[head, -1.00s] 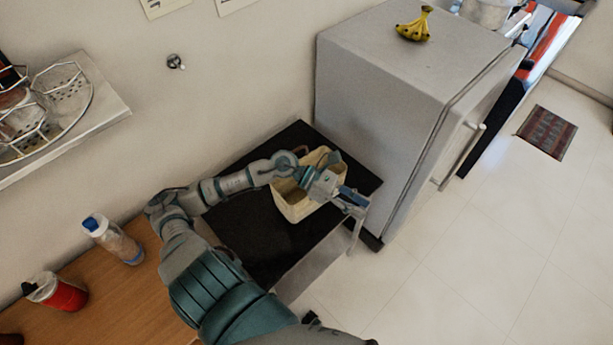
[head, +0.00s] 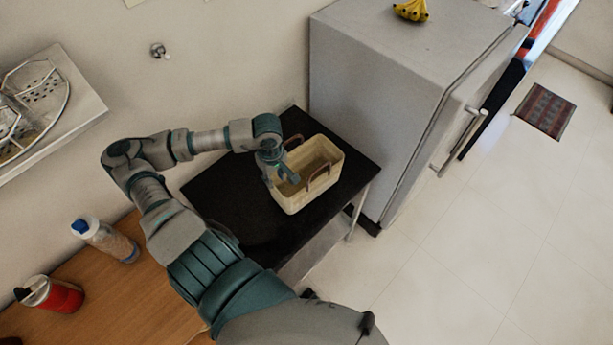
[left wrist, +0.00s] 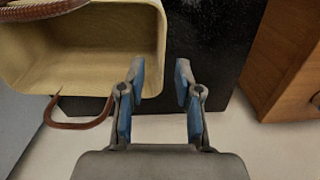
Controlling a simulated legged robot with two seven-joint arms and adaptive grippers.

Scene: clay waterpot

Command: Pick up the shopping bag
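The shopping bag is a pale yellow, open-topped, box-shaped bag (head: 325,184) with two brown handles, standing upright on the black table (head: 235,205). In the left wrist view the bag (left wrist: 95,60) fills the upper left, with one handle (left wrist: 80,124) below its rim and the other (left wrist: 42,11) at the top. My left gripper (head: 287,178) points down at the bag's left end. In the wrist view the left gripper (left wrist: 158,76) is open with blue pads. Its left finger overlaps the bag's edge; contact cannot be told. My right gripper is not in view.
A grey fridge (head: 385,100) with bananas (head: 411,10) on top stands right of the black table. A wooden counter (head: 150,295) at lower left holds a bottle (head: 105,240) and a red container (head: 55,294). A wall shelf (head: 85,115) is at upper left.

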